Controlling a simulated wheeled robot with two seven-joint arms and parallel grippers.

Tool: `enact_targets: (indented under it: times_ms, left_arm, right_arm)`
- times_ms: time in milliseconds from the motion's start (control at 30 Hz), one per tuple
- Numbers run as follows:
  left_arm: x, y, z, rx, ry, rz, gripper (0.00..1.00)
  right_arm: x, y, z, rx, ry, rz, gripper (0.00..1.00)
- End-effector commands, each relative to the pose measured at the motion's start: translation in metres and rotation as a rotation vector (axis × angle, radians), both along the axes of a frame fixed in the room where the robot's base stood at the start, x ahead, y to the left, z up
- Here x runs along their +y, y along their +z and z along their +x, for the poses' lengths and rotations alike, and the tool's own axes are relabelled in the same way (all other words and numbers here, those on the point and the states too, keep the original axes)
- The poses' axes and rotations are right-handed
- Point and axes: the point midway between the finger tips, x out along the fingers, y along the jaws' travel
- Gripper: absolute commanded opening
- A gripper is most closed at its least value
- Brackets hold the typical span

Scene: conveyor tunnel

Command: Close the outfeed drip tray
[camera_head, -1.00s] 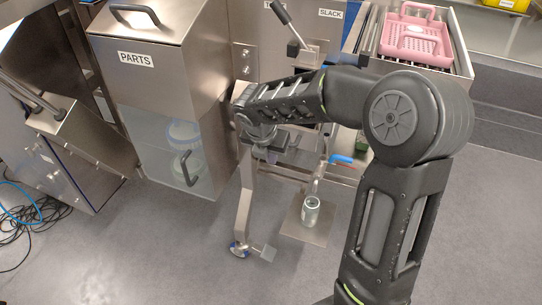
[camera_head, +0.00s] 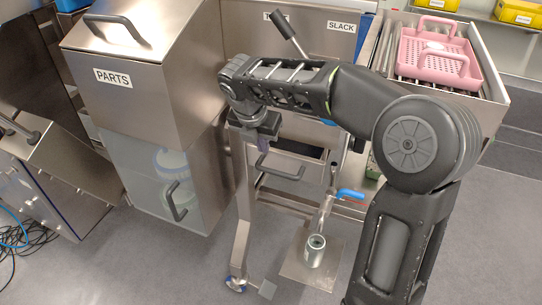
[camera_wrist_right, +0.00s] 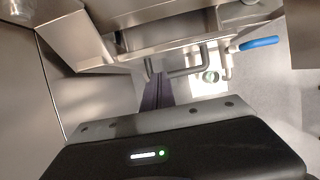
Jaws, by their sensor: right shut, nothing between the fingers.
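The outfeed drip tray (camera_head: 311,170) is a steel drawer low under the conveyor, with a bar handle (camera_head: 280,173) on its front. It stands pulled out, with a dark gap showing behind its front. The handle also shows in the right wrist view (camera_wrist_right: 190,66). My right gripper (camera_head: 264,143) is shut and empty, pointing down just above and left of the handle in the head view. In the right wrist view its purple fingers (camera_wrist_right: 158,92) are together, close beside the handle. I cannot tell whether they touch it. My forearm hides part of the conveyor front.
A PARTS cabinet (camera_head: 150,100) stands close on the left. A valve with a blue lever (camera_head: 350,194) and a metal cup (camera_head: 315,250) on a floor plate stand right of the tray. A pink basket (camera_head: 435,62) sits on the conveyor. Floor in front is clear.

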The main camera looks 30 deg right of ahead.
Motion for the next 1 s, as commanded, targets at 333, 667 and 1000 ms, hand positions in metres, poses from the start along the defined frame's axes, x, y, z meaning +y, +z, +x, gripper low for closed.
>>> enact_targets:
  times_ms: [333,667,1000]
  left_arm:
    - [0.0,0.0,0.0,0.001,0.001,0.001,0.36]
    - [0.0,-0.005,0.0,0.001,0.001,0.001,0.36]
    - [0.0,-0.012,0.0,0.001,0.001,0.001,0.36]
  right_arm:
    - [-0.001,-0.001,-0.001,0.007,0.002,-0.002,0.0]
    - [-0.01,-0.03,0.004,0.009,0.001,0.0,0.0]
    - [-0.026,-0.081,0.016,0.008,0.002,-0.001,0.0]
